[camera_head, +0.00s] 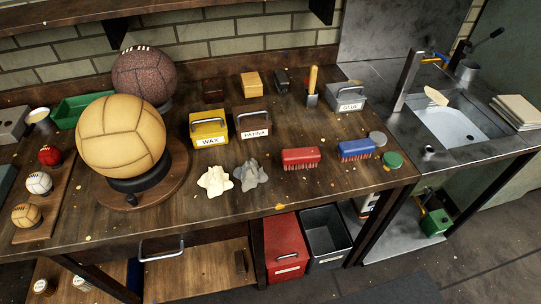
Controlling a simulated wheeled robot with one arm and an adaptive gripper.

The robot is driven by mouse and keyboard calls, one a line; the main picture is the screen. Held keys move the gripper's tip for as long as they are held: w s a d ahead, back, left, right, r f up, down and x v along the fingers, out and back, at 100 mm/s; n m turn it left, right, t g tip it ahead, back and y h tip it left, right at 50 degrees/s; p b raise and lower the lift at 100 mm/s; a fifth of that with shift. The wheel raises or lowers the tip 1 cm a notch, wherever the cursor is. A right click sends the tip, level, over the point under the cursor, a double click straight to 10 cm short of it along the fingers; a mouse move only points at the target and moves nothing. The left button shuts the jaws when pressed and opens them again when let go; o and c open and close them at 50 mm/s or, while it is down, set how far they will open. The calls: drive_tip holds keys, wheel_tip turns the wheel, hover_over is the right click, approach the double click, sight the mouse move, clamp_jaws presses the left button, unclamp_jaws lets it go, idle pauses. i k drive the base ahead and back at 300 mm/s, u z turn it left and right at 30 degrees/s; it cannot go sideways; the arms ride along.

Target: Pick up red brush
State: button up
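The red brush (301,158) lies on the wooden workbench (225,222), right of the middle, with its bristles facing down toward the front edge. A blue brush (356,150) lies just to its right, with a small gap between them. My gripper is not in view, and nothing touches the red brush. No part of it appears hidden.
A grey cloth (250,174) and a cream cloth (215,181) lie left of the brush. A yellow wax tin (208,130), a patina tin (253,124) and a glue tin (346,98) stand behind. A tan ball (121,135) sits left.

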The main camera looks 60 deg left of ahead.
sight(310, 157)
drive_tip(key=u, duration=0.4)
drive_tip(key=i, duration=0.75)
